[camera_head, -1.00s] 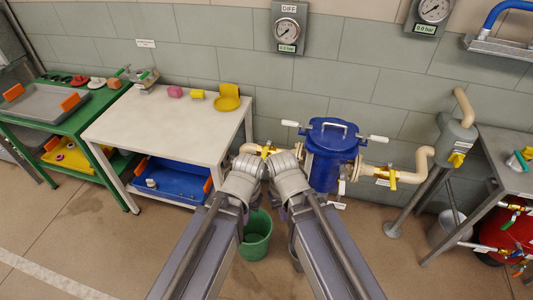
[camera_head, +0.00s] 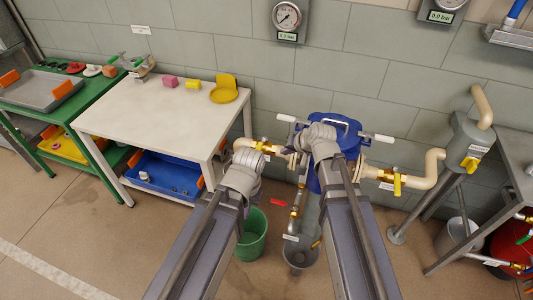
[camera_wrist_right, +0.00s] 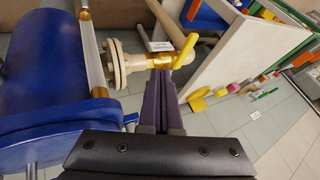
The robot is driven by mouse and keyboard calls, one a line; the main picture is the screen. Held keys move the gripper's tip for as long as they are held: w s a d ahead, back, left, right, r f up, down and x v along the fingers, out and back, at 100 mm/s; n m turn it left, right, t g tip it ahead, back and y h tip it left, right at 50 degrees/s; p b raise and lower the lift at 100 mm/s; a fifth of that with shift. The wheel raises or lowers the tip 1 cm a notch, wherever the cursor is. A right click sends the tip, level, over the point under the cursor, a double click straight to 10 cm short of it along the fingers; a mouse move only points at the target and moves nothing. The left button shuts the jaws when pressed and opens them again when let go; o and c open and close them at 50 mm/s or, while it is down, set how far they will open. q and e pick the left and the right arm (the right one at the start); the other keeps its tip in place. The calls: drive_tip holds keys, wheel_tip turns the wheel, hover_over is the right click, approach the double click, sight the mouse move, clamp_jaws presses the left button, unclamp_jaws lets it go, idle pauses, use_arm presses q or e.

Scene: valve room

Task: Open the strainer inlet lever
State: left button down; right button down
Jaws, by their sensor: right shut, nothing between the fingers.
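The blue strainer (camera_head: 322,124) stands against the wall, partly behind my right arm. Its inlet pipe (camera_head: 246,144) is cream and comes in from the left, with a yellow lever (camera_head: 267,147) on it. In the right wrist view the yellow lever (camera_wrist_right: 186,50) slants across the pipe beside a white label and a flange. My right gripper (camera_wrist_right: 160,75) is shut and empty, its fingertips just short of the lever's pipe, and I cannot tell if they touch. In the head view its fingers (camera_head: 284,153) show small beside the lever. My left gripper is hidden by its own wrist.
A white table (camera_head: 150,118) with a yellow dish (camera_head: 223,96) stands left of the inlet. A green bucket (camera_head: 252,236) and a grey bucket (camera_head: 299,254) stand on the floor below. Another yellow lever (camera_head: 397,184) is on the outlet pipe at the right.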

sight(259, 148)
drive_tip(key=w+a+f+b, duration=0.6)
drive_tip(key=a+f+b, duration=0.1)
drive_tip(key=f+b, duration=0.1)
idle(0.5)
drive_tip(key=shift+w+a, duration=0.1)
